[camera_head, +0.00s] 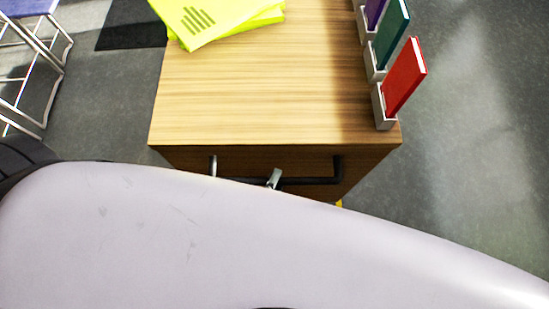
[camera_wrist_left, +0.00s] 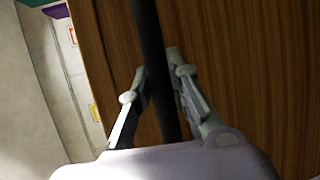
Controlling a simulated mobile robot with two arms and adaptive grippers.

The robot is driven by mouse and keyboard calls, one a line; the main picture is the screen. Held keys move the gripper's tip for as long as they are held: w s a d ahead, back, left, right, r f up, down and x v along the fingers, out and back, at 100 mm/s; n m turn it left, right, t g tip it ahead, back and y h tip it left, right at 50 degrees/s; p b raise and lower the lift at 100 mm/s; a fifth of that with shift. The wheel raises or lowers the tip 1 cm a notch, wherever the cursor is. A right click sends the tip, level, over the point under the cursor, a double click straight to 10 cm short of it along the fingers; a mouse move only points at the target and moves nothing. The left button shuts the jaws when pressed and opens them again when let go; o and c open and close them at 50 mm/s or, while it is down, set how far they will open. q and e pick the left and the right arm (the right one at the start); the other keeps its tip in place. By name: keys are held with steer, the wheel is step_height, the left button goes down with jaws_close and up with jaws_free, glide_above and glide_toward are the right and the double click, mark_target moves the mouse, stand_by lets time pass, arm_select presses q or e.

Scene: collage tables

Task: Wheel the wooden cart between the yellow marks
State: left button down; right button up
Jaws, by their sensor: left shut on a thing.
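The wooden cart (camera_head: 270,90) stands in the middle of the head view, its flat top toward me. A dark bar handle (camera_head: 315,181) runs across its front face. My left gripper (camera_head: 273,179) is at the handle, and only a small metal part of it shows there. In the left wrist view, the fingers of the left gripper (camera_wrist_left: 156,72) are on either side of the black bar (camera_wrist_left: 152,40), shut on it, in front of the brown wood face (camera_wrist_left: 250,70). A bit of yellow (camera_head: 340,203) shows at the cart's lower front edge; it may be a floor mark. My right gripper is out of view.
Bright yellow-green folders (camera_head: 215,20) lie on the cart's far top. Red (camera_head: 404,77) and teal (camera_head: 390,38) books stand in holders along its right edge. A white-framed rack (camera_head: 40,75) stands at left. Grey floor (camera_head: 480,130) is clear at right. My pale arm hides the foreground.

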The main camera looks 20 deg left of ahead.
arm_select(q)
steer(key=c, duration=1.5)
jaws_free()
steer(key=v, duration=0.7)
steer(key=shift+s, duration=0.3)
